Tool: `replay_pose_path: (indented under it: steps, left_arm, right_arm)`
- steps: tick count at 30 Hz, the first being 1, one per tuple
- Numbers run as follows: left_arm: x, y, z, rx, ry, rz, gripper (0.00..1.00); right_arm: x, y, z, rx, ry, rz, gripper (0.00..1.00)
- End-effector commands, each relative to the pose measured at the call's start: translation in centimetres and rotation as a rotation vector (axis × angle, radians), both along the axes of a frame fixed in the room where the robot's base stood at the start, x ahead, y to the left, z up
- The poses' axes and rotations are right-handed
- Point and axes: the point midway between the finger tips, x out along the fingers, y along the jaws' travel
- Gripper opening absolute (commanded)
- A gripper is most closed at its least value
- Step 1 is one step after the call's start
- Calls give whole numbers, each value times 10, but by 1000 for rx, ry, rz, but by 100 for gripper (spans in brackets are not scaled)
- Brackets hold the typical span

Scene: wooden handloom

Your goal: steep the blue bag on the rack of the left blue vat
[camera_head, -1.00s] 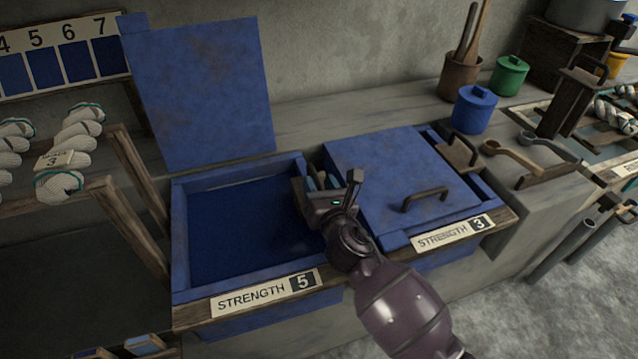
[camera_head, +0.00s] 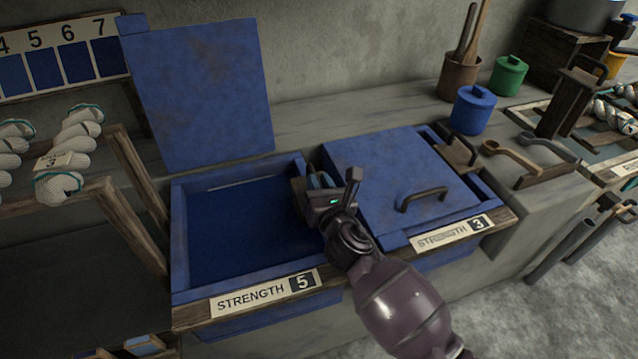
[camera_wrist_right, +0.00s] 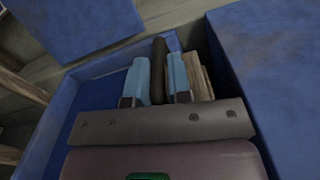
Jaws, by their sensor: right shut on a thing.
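The left blue vat (camera_head: 179,240), labelled strength 5, stands open with its blue lid (camera_head: 200,95) raised behind it. Dark blue liquid (camera_head: 250,235) fills it. My right gripper (camera_head: 318,182) is at the vat's right side, its light-blue fingers shut on a dark upright bar (camera_wrist_right: 158,70), which appears to be the rack's handle. A wooden piece (camera_wrist_right: 198,75) stands beside the fingers in the right wrist view. The rest of the rack is hidden by the gripper and liquid. I cannot see the blue bag. My left gripper is not in view.
The right blue vat (camera_head: 395,175), labelled strength 3, is closed by a lid with a dark handle. Blue (camera_head: 473,108) and green (camera_head: 508,75) lidded jars stand behind. Yarn skeins (camera_head: 75,150) lie on a wooden rack at left.

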Motion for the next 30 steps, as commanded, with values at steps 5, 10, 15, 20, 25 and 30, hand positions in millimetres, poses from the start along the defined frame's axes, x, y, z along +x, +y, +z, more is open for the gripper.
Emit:
replay_pose_path:
  steps: [5, 10, 15, 20, 25, 30]
  left_arm:
    - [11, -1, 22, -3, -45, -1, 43]
    - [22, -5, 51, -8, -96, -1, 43]
    - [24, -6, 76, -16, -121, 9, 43]
    - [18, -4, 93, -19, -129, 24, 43]
    - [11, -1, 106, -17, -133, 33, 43]
    - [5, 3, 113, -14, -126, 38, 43]
  right_arm:
    - [0, 3, 28, 6, -13, 4, 0]
    - [1, 3, 62, 6, -22, 5, 0]
    - [1, 3, 98, 6, -22, 5, 0]
    - [0, 3, 127, 8, -19, 5, 0]
    - [0, 4, 152, 9, -14, 7, 0]
    - [-1, 5, 171, 9, -9, 8, 0]
